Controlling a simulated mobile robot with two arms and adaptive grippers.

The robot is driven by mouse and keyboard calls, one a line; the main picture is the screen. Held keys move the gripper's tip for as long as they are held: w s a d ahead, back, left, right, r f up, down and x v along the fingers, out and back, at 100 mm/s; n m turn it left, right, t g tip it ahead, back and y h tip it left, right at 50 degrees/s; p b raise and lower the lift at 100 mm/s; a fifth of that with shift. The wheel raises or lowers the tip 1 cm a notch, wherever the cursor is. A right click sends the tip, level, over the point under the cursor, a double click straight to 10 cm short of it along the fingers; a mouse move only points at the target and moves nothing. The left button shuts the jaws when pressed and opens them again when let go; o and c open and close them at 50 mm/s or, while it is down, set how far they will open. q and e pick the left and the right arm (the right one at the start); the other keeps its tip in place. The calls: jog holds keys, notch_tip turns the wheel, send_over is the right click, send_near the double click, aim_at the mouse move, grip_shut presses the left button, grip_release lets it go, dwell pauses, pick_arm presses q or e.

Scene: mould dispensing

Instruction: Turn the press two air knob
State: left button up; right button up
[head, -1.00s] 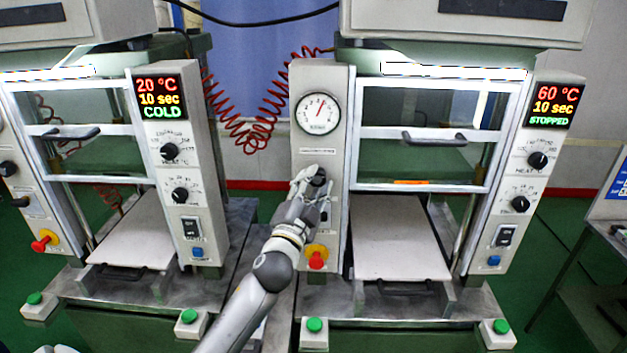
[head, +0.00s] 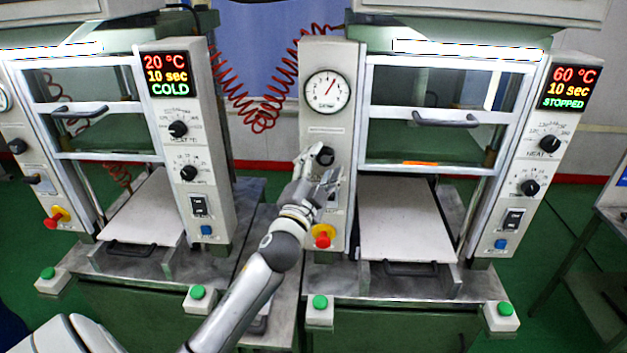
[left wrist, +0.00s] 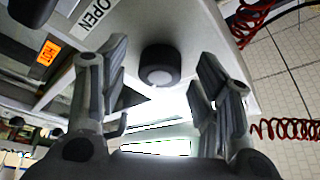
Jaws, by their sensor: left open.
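Press two (head: 317,60) is the right press, with a round white gauge (head: 327,92) on its left column. Its black air knob (head: 325,155) sits below the gauge. My left gripper (head: 312,165) is just in front of and below the knob in the head view. In the left wrist view the round dark knob (left wrist: 160,66) shows between and beyond the two spread fingers (left wrist: 160,90), apparently not touched. The gripper is open and empty. My right gripper is not in view.
A red emergency button (head: 322,240) sits below my left gripper on the same column. The left press (head: 190,150) stands beside it, reading 20 °C and COLD. Press two's display (head: 571,88) reads 60 °C and STOPPED. A coiled red hose (head: 262,110) hangs between the presses.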

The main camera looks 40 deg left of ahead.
pick_arm(q)
jog(key=v, duration=1.1)
jog(key=shift+s, duration=0.25)
jog(key=shift+f, duration=0.1)
